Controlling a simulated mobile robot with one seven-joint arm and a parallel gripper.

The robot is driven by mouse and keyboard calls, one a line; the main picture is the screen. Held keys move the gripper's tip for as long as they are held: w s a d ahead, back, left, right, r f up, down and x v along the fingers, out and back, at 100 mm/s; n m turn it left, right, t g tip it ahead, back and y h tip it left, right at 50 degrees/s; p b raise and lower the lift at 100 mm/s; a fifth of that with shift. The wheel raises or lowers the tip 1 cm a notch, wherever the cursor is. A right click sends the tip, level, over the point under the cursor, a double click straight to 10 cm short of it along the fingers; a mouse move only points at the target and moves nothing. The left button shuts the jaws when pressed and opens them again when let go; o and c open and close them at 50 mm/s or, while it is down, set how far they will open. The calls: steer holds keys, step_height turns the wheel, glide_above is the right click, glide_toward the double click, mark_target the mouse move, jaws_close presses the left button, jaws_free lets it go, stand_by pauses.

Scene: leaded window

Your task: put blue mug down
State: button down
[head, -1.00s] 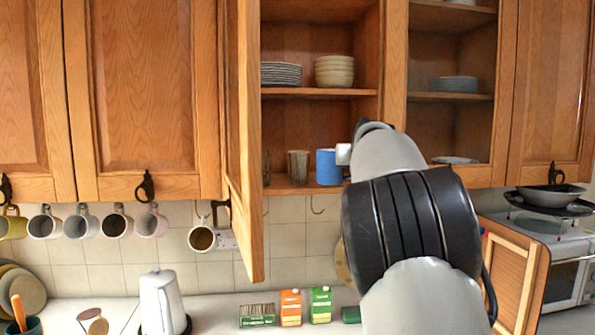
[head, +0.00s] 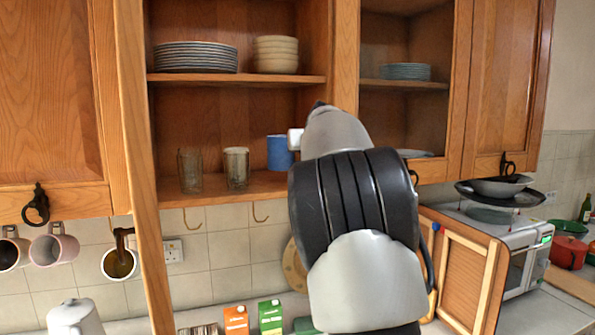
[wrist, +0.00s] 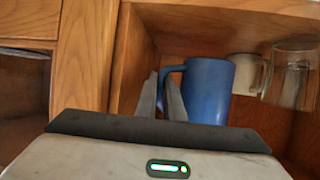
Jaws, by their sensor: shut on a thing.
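The blue mug (head: 279,153) is upright inside the open cabinet, at the right end of its lower shelf (head: 225,188). In the wrist view, which looks upside down, the mug (wrist: 208,88) has its handle between the fingers of my gripper (wrist: 163,95). My gripper is shut on the handle. The mug's base is at or just above the shelf; I cannot tell if it touches. My arm hides the right part of the shelf in the head view.
Plates (head: 195,57) and bowls (head: 276,54) sit on the shelf above. The open cabinet door (head: 145,170) stands at the left. Mugs hang on hooks below. The shelf front before the glasses is clear.

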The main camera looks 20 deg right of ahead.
steer(key=shift+f, duration=2.15)
steer(key=shift+f+b, duration=0.1)
steer(key=shift+b, duration=0.2)
steer(key=shift+f, duration=0.15)
steer(key=c, duration=1.9)
jaws_free()
steer(key=shift+o, duration=0.2)
steer(key=shift+r, duration=0.35)
steer(key=b+v, duration=0.2)
steer(key=v, duration=1)
steer(key=s+a+f+g+y, duration=0.1)
steer(key=s+a+f+g, duration=0.1)
steer(key=s+a+f, duration=0.3)
steer(key=s+a+f+n+g, duration=0.1)
steer(key=s+a+f+g, duration=0.2)
steer(key=s+f, duration=0.9)
steer(key=s+a+f+n+g+y, duration=0.1)
steer(key=s+a+f, duration=0.6)
steer(key=s, duration=1.4)
steer(key=shift+a+f+g+y, duration=0.3)
steer(key=shift+f+g, duration=0.5)
